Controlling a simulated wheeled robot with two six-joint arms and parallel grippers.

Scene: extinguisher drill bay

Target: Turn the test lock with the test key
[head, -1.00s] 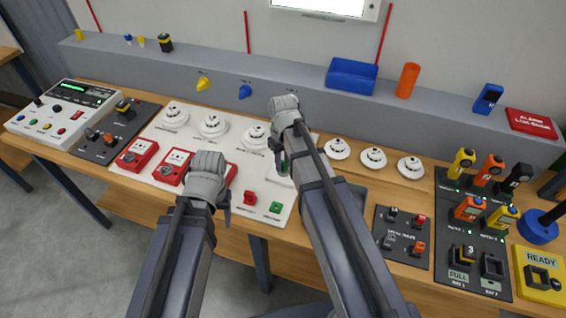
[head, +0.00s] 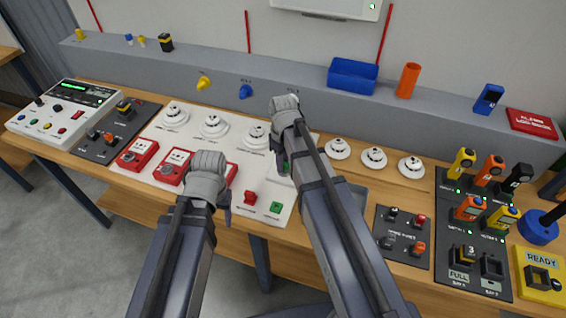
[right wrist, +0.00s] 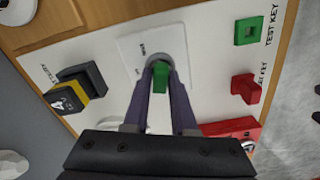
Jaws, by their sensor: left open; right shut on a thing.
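My right gripper (head: 281,168) is over the white panel (head: 240,178). In the right wrist view its purple fingers (right wrist: 160,78) are shut on the green test key (right wrist: 160,72). The key is at the round grey test lock (right wrist: 164,54) on a white plate; I cannot tell how deep it sits. The lock is mostly hidden by my arm in the head view. The green test key holder (right wrist: 250,30) shows an empty square opening and also appears in the head view (head: 276,207). My left gripper (head: 227,205) is open, above the panel's front, left of the red key.
The red key piece (right wrist: 247,87) stands beside the green holder. Red call points (head: 137,153) and white detectors (head: 213,126) stand close around both grippers. A black and yellow block (right wrist: 75,92) is near the right gripper. A dark switch panel (head: 403,236) lies to the right.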

